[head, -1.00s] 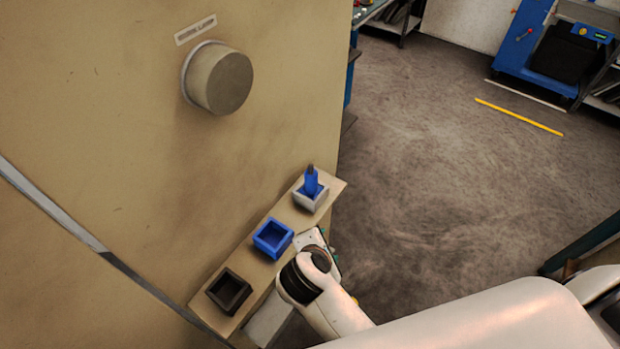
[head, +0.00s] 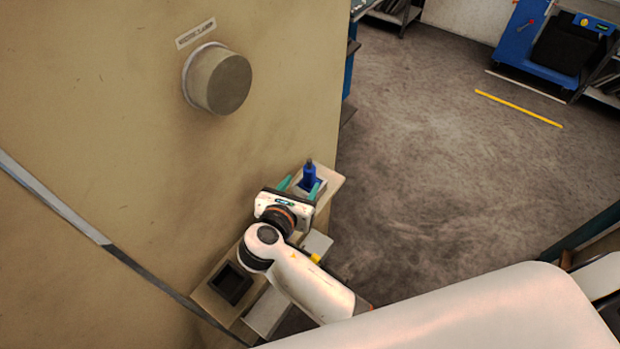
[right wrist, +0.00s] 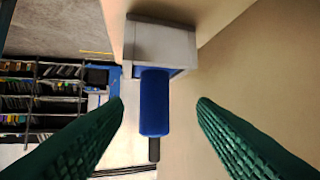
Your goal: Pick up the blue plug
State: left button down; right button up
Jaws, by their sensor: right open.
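The blue plug (head: 309,174) has a dark tip and stands upright in a pale grey square holder on the tan ledge. It also shows in the right wrist view (right wrist: 155,104), in the gap between the fingers, with its base in the grey holder (right wrist: 160,44). My right gripper (head: 300,185) is open, its green fingertips close to the plug on either side. In the right wrist view the fingers (right wrist: 160,101) have clear gaps to the plug. My left gripper is not in view.
The tan ledge (head: 335,183) juts from a large beige cabinet (head: 120,130) with a round grey knob (head: 218,83). A dark square holder (head: 231,284) sits at the ledge's near end. The blue holder is hidden behind my right arm. Open floor lies right.

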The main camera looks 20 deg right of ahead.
aim_at(307, 179)
jog(key=p+x, duration=0.1)
jog(key=x, duration=0.1)
jog(key=p+x, duration=0.1)
jog(key=x, duration=0.2)
jog(key=shift+s+d+r, duration=0.15)
jog(key=shift+d+r, duration=0.05)
jog(key=shift+d, duration=0.05)
jog(key=shift+w+d+f, duration=0.15)
jog(key=shift+w+f, duration=0.05)
grip_shut()
jog(key=shift+r, duration=0.15)
